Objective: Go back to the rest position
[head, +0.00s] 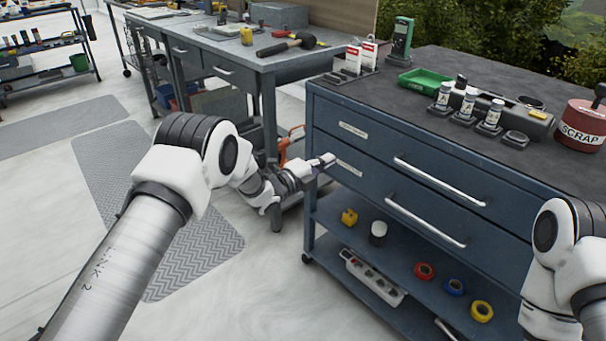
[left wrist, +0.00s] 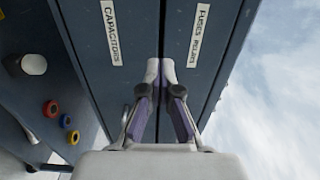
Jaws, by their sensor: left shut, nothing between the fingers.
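My left gripper (head: 326,160) is shut and empty. In the head view it is at the left edge of the blue drawer cart (head: 400,190), close to the drawer fronts. I cannot tell whether it touches them. In the left wrist view its fingertips (left wrist: 160,66) meet in front of the drawer fronts, between a label reading "CAPACITORS" (left wrist: 111,32) and one reading "FUSES RELAYS" (left wrist: 199,33). Both drawers look closed. My right arm shows at the right edge of the head view, but its gripper is out of view.
The cart top holds a green tray (head: 424,82), several small bottles and a red scrap can (head: 581,124). A workbench (head: 222,62) stands behind. The floor mat (head: 120,160) at left is clear.

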